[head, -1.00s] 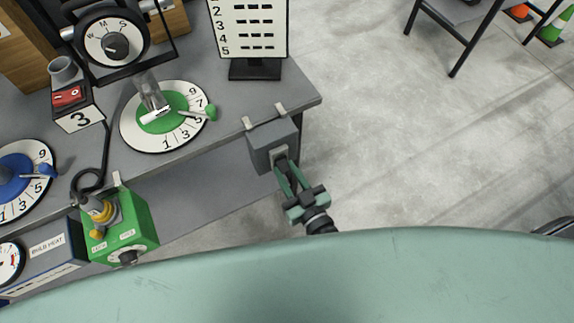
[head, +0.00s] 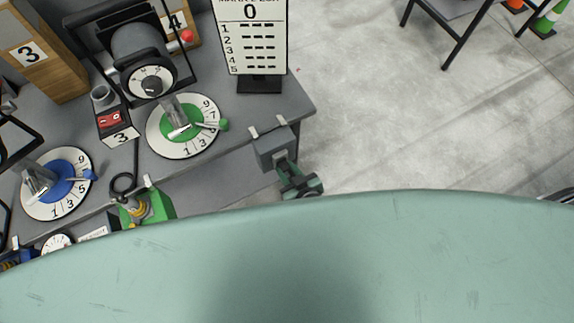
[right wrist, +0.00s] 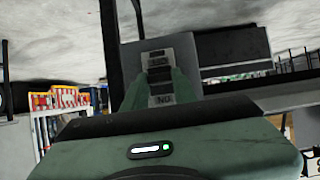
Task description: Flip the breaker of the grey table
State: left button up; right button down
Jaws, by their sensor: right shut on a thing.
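The grey breaker box (head: 272,151) hangs by two clips at the right corner of the grey table (head: 292,97). My right gripper (head: 282,166) is at the front of this box, with its arm below it partly hidden by my own green body. In the right wrist view, the green fingers (right wrist: 159,82) stand on both sides of the dark breaker lever (right wrist: 159,75) and are shut on it. Pale labels show on the breaker's face above and below the lever; the lower one reads ON upside down. My left gripper is not in view.
A green dial (head: 160,140) and a blue dial (head: 45,210) lie on the table. A number board (head: 250,45) stands near the box. Open floor (head: 400,120) lies to the right.

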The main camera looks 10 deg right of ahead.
jog(key=shift+r, duration=0.1)
jog(key=c, duration=1.1)
grip_release()
jog(key=v, duration=0.7)
jog(key=shift+s+d+r, duration=0.1)
jog(key=shift+s+d, duration=0.05)
jog(key=shift+s, duration=0.2)
